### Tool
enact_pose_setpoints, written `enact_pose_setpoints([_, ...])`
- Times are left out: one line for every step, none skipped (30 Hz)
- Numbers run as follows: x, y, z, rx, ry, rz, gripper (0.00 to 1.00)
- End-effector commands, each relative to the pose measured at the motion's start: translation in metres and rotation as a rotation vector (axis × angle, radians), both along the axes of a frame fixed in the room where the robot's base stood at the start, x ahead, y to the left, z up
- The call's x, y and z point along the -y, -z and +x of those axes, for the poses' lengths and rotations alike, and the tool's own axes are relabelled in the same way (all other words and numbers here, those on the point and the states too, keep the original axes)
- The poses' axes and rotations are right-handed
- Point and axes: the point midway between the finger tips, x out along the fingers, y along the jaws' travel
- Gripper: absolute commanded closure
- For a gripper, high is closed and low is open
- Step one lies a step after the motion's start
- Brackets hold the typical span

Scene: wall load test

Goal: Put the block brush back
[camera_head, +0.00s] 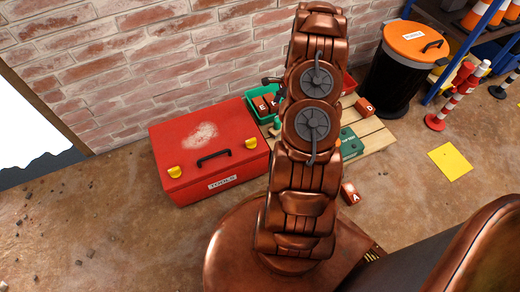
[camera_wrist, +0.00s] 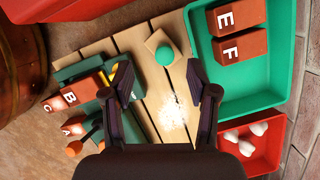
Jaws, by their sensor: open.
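What looks like the block brush, a small tan wooden block with a round green knob (camera_wrist: 164,55), rests on the slatted wooden pallet (camera_wrist: 101,47) in the wrist view. My gripper (camera_wrist: 162,88) is open and empty above the pallet. The brush lies ahead of the fingertips, between their lines and apart from both. A patch of white dust (camera_wrist: 172,115) lies on the slats below the brush in the picture. In the head view my arm hides most of this area and my gripper; the pallet (camera_head: 372,136) shows at its right.
A green tray (camera_wrist: 205,84) with blocks E and F and a red tray (camera_wrist: 277,160) with white lumps border the pallet. A dark green box and several red lettered blocks (camera_wrist: 70,97) lie opposite. A red toolbox (camera_head: 230,142) and orange-lidded bin (camera_head: 396,80) flank it.

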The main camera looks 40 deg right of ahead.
Motion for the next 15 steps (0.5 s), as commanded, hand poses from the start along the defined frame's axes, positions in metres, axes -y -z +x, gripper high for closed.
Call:
enact_pose_setpoints([-0.01,-0.011,0.005,0.002,-0.039,-0.002,0.42])
enact_pose_setpoints([-0.016,-0.017,0.007,0.004,-0.065,-0.002,0.42])
enact_pose_setpoints([-0.024,-0.027,0.01,0.007,-0.098,-0.005,0.42])
enact_pose_setpoints([-0.029,-0.033,0.012,0.009,-0.124,-0.007,0.42])
enact_pose_setpoints([-0.035,-0.039,0.014,0.01,-0.15,-0.007,0.42])
enact_pose_setpoints([-0.043,-0.046,0.015,0.011,-0.182,-0.007,0.42])
enact_pose_setpoints([-0.049,-0.053,0.016,0.012,-0.209,-0.008,0.42])
enact_pose_setpoints([-0.056,-0.059,0.018,0.013,-0.235,-0.008,0.42])
enact_pose_setpoints([-0.065,-0.066,0.018,0.014,-0.268,-0.007,0.42])
enact_pose_setpoints([-0.072,-0.072,0.019,0.013,-0.293,-0.005,0.42])
enact_pose_setpoints([-0.079,-0.077,0.019,0.014,-0.317,-0.004,0.42])
enact_pose_setpoints([-0.087,-0.085,0.02,0.016,-0.352,-0.006,0.42])
enact_pose_setpoints([-0.092,-0.091,0.02,0.017,-0.376,-0.007,0.42])
enact_pose_setpoints([-0.099,-0.097,0.021,0.019,-0.402,-0.008,0.42])
enact_pose_setpoints([-0.107,-0.104,0.02,0.02,-0.436,-0.009,0.42])
